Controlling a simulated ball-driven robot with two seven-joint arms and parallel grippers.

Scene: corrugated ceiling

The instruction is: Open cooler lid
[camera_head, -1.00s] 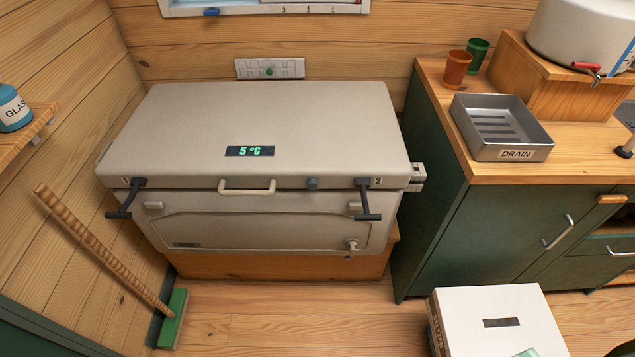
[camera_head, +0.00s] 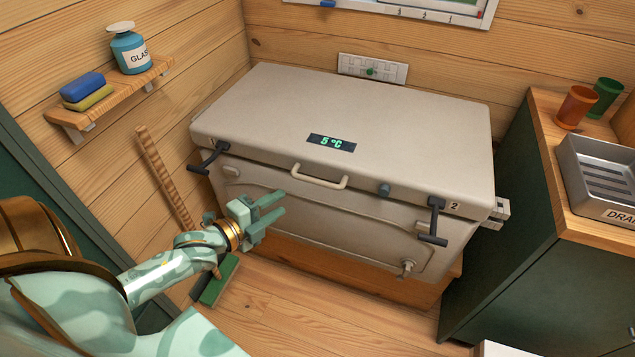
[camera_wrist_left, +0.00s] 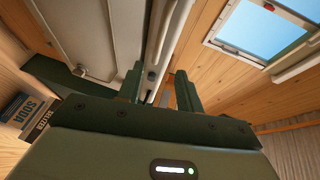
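The beige cooler (camera_head: 330,225) stands against the back wall with its lid (camera_head: 420,125) shut. A pale handle (camera_head: 320,180) is on the lid's front edge. Dark T-shaped latches hang at the front, latch 1 (camera_head: 208,158) at left and latch 2 (camera_head: 436,222) at right. Both stick out from the front. My left gripper (camera_head: 277,207) is open and empty, in front of the cooler, below and left of the handle. In the left wrist view its fingers (camera_wrist_left: 160,90) stand apart, with the cooler (camera_wrist_left: 75,28) beyond. My right gripper is out of view.
A wall shelf (camera_head: 120,92) holds a sponge and a bottle at left. A broom (camera_head: 165,180) leans beside the cooler, behind my left arm. A green cabinet (camera_head: 520,230) with a drain tray (camera_head: 600,165) stands at right. The floor (camera_head: 330,315) in front is mostly clear.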

